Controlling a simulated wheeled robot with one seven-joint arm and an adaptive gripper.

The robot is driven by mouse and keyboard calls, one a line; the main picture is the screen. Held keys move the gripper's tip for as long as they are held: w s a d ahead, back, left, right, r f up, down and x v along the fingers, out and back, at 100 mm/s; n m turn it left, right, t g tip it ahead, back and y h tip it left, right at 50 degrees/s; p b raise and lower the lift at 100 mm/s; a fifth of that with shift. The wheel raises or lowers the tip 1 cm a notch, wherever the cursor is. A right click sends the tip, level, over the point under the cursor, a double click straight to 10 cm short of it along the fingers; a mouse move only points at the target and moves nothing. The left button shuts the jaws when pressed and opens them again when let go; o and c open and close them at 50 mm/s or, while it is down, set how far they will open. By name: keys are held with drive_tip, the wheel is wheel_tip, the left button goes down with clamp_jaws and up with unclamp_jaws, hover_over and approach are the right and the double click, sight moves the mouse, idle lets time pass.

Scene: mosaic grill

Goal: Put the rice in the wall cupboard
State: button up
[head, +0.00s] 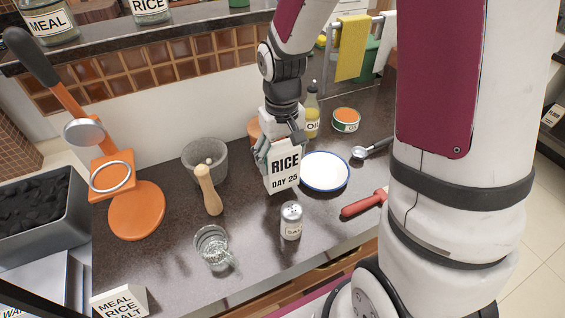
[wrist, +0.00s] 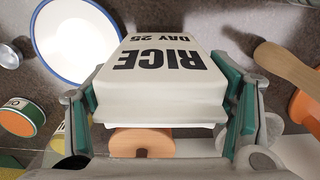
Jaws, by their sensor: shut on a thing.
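A white box labelled RICE DAY 25 (head: 284,172) is upright over the dark counter, between the mortar and the white plate. My gripper (head: 280,146) is shut on it from above, with a finger on each side. In the wrist view the rice box (wrist: 160,70) fills the middle, between the green-padded fingers of my gripper (wrist: 168,100). I cannot tell whether the box touches the counter. A shelf (head: 200,30) at the upper left holds jars, one of them marked RICE (head: 151,8). I cannot tell whether a cupboard is in view.
A white plate (head: 325,171) is close on the right, with a salt shaker (head: 291,221) in front. A stone mortar (head: 206,160) and wooden pestle (head: 208,190) stand left. A glass (head: 213,247), oil bottle (head: 312,115) and orange press (head: 136,208) are around.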

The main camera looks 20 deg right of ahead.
drive_tip(key=shift+f, duration=1.3)
drive_tip(key=shift+f, duration=0.1)
drive_tip(key=o, duration=1.9)
